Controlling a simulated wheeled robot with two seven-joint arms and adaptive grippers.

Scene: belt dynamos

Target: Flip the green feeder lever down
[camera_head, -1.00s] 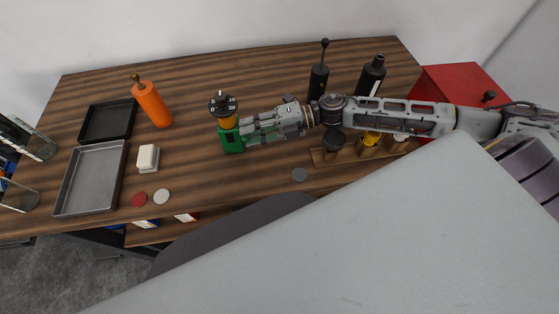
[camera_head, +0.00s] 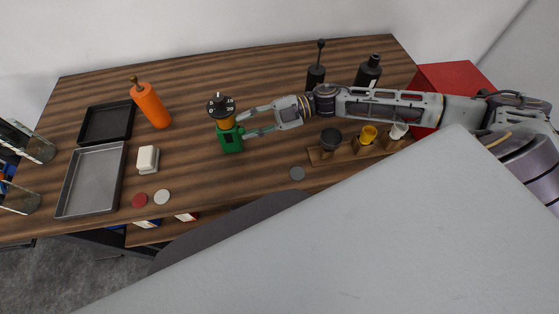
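A green device (camera_head: 231,140) stands on the wooden table, with an orange middle section and a black numbered dial (camera_head: 221,106) on top. A separate lever on it is too small to make out. My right gripper (camera_head: 243,126) comes in from the right. Its two fingers are spread open, with the tips at the right side of the green device, close to the orange section. I cannot tell whether the tips touch it. Nothing shows between the fingers.
An orange bottle (camera_head: 152,105), a white block (camera_head: 147,159) and two trays, black (camera_head: 107,121) and grey (camera_head: 69,197), are to the left. Black bottles (camera_head: 368,73) stand behind my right arm, and a wooden rack (camera_head: 345,154) in front of it. The table behind the device is clear.

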